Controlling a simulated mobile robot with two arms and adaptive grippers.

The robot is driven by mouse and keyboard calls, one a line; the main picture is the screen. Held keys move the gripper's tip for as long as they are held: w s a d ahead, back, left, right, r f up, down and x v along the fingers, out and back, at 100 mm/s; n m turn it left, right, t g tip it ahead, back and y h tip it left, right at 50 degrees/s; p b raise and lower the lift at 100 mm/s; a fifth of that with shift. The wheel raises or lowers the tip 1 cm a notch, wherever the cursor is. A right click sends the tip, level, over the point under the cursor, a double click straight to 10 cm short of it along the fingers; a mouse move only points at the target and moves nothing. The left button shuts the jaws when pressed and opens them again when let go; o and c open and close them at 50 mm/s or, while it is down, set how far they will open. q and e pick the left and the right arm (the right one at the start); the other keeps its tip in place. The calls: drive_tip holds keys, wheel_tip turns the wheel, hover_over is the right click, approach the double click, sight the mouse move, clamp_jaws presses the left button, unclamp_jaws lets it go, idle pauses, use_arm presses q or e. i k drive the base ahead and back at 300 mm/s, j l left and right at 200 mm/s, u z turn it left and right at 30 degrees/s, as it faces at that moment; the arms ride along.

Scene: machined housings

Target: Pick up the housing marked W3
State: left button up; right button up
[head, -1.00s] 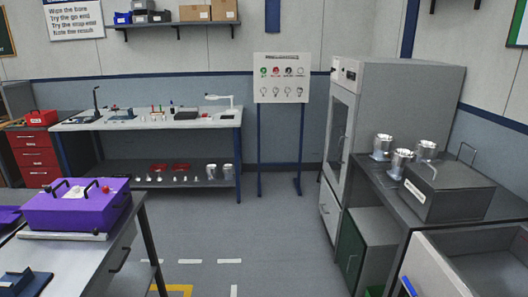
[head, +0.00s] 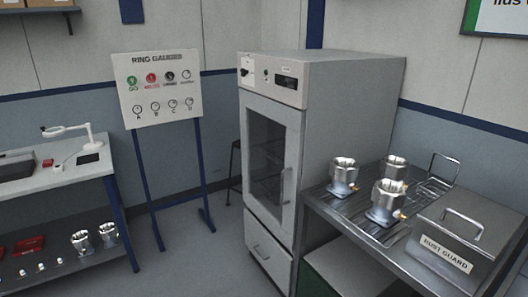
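Three shiny metal housings stand upright on the slatted top of the grey bench at the right: a left one (head: 343,176), a back one (head: 395,170) and a front one (head: 386,202). Small brass-coloured fittings show on the sides of some. No W3 mark can be read on any of them at this size. Two more similar metal parts, one (head: 81,242) and another (head: 109,234), stand on the lower shelf of the workbench at the left. Neither of my grippers is in view.
A grey box labelled RUST GUARD (head: 455,240) sits right of the housings on the grey bench (head: 335,209). A tall cabinet (head: 270,180) with a glass door stands left of it. A ring gauge board (head: 158,90) stands behind.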

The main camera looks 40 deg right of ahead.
sight(394, 167)
drive_tip(key=i+z, duration=0.15)
drive_tip(key=z, duration=0.3)
drive_tip(key=i+j+z, duration=0.1)
drive_tip(key=z, duration=0.35)
drive_tip(key=i+j+z, duration=0.15)
drive_tip(key=z, duration=0.3)
drive_tip(key=i+j+z, duration=0.2)
drive_tip(key=z, duration=0.25)
